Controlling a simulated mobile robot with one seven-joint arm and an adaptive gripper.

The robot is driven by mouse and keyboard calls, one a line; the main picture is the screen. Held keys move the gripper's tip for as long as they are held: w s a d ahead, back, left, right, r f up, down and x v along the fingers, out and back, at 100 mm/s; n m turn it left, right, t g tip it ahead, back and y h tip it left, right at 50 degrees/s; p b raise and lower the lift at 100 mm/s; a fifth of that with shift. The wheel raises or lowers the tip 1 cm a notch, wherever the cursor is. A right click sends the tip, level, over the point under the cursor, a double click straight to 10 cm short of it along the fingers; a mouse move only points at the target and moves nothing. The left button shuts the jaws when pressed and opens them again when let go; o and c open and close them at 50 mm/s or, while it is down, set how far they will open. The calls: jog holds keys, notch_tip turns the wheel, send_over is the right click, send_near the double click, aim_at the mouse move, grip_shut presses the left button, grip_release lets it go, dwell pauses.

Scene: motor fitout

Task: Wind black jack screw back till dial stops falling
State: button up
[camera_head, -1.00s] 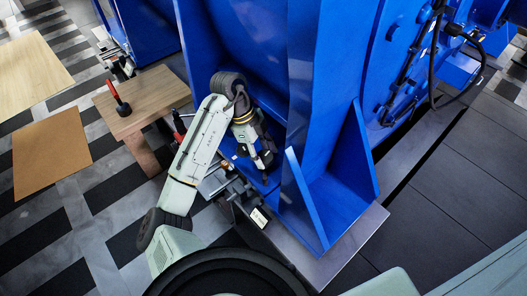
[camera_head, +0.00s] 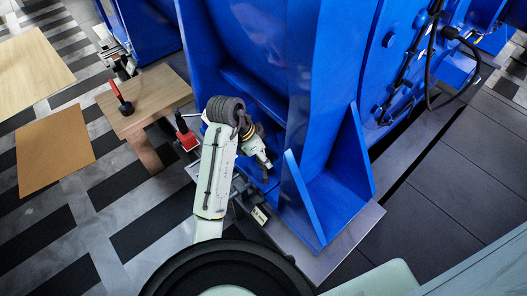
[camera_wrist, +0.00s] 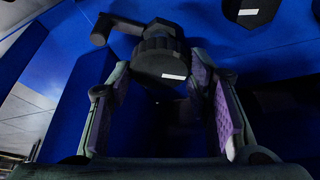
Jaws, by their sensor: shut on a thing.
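In the wrist view, a black knurled screw head (camera_wrist: 160,60) with a white mark on its face sits between the tips of my gripper (camera_wrist: 163,88). A short black arm sticks out to its upper left. The purple-padded fingers are shut on this black jack screw. In the head view, my gripper (camera_head: 266,166) points down at the foot of the blue motor frame (camera_head: 262,98), where the screw is too small and covered to make out. I cannot make out a dial face in either view.
A blue gusset (camera_head: 302,200) stands just right of my gripper. A wooden table (camera_head: 155,95) with a red-and-black tool (camera_head: 122,98) is at left. A red block with a black handle (camera_head: 187,137) stands beside my arm. Another black part with a white label (camera_wrist: 248,12) shows at upper right.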

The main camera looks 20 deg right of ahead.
jog(key=shift+n, duration=0.5)
jog(key=o, duration=1.1)
jog(key=shift+o, duration=0.2)
jog(key=shift+r, duration=0.15)
jog(key=v, duration=1.1)
jog(key=shift+s+a+r, duration=0.25)
jog(key=shift+r, duration=0.1)
